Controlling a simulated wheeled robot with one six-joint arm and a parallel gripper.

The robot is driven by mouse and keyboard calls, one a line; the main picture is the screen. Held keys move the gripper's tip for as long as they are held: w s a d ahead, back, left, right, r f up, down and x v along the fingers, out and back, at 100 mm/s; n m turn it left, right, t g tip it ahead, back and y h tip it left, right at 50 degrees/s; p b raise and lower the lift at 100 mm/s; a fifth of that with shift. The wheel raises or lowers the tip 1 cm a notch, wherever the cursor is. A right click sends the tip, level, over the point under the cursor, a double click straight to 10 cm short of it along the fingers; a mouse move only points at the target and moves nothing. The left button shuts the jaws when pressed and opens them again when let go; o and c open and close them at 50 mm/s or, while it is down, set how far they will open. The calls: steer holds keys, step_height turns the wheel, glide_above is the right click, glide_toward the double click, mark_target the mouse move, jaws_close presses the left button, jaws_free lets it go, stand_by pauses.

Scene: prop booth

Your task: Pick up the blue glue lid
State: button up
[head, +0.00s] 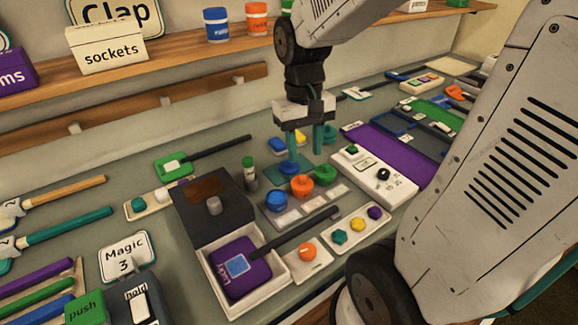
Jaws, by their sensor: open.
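A blue round lid (277,201) sits on the table just left of an orange lid (302,187) and a green lid (325,174), in a slanting row. Any writing on the blue lid is too small to read. My gripper (305,154) points down above the table, behind the row and up to the right of the blue lid. Its two teal fingers are apart with nothing seen held between them. A teal flat piece (288,170) lies below the left finger.
Pale label plates (314,203) lie in front of the lids. A dark-lidded box (210,212) stands open to the left, with a dark handle reaching right. A white switch panel (375,177) is to the right. A shelf (150,50) with jars runs behind.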

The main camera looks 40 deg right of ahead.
glide_above(289, 164)
steer(key=s, duration=0.3)
step_height(289, 164, down, 4)
steer(key=w+d+t, duration=0.1)
steer(key=w, duration=0.2)
steer(key=shift+m, duration=0.4)
steer(key=f, duration=0.7)
steer(key=shift+w+a, duration=0.25)
steer(key=shift+w, duration=0.1)
jaws_close()
